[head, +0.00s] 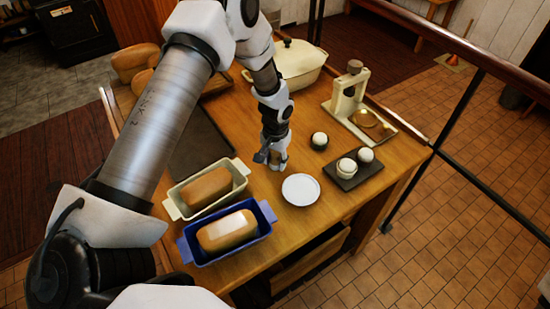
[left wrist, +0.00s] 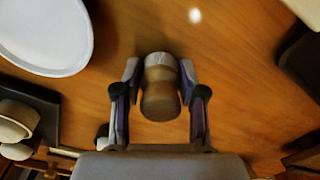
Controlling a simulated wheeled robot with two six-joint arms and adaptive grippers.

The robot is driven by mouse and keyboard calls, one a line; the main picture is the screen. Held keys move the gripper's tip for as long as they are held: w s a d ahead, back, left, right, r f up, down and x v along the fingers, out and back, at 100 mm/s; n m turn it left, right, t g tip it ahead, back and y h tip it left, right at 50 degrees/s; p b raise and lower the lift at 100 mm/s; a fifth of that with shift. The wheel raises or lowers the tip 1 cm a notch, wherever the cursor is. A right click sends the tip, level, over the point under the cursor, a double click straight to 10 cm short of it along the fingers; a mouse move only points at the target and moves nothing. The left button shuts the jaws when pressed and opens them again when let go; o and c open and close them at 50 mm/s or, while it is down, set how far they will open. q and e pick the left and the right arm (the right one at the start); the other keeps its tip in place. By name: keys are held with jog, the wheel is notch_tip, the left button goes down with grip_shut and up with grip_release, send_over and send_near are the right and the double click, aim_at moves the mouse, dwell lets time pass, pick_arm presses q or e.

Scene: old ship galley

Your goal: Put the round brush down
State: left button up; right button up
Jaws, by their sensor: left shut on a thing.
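My left gripper (head: 271,156) reaches down over the middle of the wooden table. It is shut on the round brush (head: 280,163), a short, round, light-brown piece. In the left wrist view the brush (left wrist: 160,92) sits between the two fingers (left wrist: 160,100), with a pale band at one end and a brown body. The brush is at or just above the table top; I cannot tell whether it touches. My right gripper is not in view.
A white plate (head: 301,190) lies close by, right of the brush.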

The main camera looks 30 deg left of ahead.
aim_at(276, 154)
pick_arm(q)
jog(key=shift+f, duration=0.2)
jog(key=o, duration=1.2)
jog(key=shift+r, duration=0.15)
notch_tip(276, 154, up, 11)
jog(key=b, duration=0.3)
jog(key=shift+d+r, duration=0.15)
jog(key=shift+r, duration=0.4)
jog(key=shift+f, duration=0.1)
